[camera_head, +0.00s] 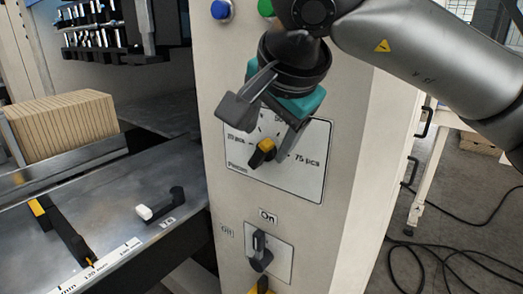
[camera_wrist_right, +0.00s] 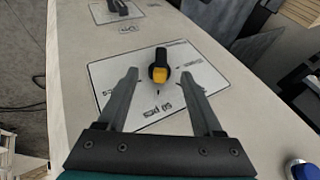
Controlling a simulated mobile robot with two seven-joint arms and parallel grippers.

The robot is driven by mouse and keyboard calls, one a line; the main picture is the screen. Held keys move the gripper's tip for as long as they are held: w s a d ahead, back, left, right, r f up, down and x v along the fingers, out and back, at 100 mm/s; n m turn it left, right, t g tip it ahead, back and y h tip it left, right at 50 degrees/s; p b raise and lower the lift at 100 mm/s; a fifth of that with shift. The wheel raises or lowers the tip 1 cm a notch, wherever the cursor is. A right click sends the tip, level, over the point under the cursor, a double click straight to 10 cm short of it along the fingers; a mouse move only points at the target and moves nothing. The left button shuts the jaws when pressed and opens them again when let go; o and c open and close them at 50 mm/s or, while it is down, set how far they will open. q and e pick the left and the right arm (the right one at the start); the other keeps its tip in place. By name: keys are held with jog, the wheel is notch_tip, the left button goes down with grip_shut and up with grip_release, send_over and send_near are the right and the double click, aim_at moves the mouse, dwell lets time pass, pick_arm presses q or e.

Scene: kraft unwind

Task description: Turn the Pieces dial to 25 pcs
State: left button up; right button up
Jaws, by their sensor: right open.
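The Pieces dial (camera_head: 257,157) is a black knob with a yellow pointer end, on a white plate (camera_head: 300,190) on the machine's front. The plate reads "75 pcs" at right; the left label is blurred, and the top one is mostly hidden in the head view. In the right wrist view the dial (camera_wrist_right: 158,56) has its yellow end toward the "50 pcs" label (camera_wrist_right: 158,112). My right gripper (camera_head: 262,128) is open, coming from above. In the wrist view its fingers (camera_wrist_right: 160,78) lie either side of the dial, apart from it. My left gripper is not in view.
Below is an On/Off switch (camera_head: 260,252) with a yellow part under it. A blue button (camera_head: 222,9) and a green button (camera_head: 265,7) are above. At left are a metal table (camera_head: 130,190) and a kraft stack (camera_head: 62,124). Cables lie on the floor at right.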

aim_at(263, 147)
jog(key=x, duration=0.4)
jog(key=shift+w+f, duration=0.1)
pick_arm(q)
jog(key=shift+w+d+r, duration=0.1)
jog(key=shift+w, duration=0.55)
pick_arm(e)
jog(key=shift+w+a+f, duration=0.15)
jog(key=shift+w+f, duration=0.25)
jog(key=shift+f, duration=0.15)
jog(key=shift+c, duration=0.2)
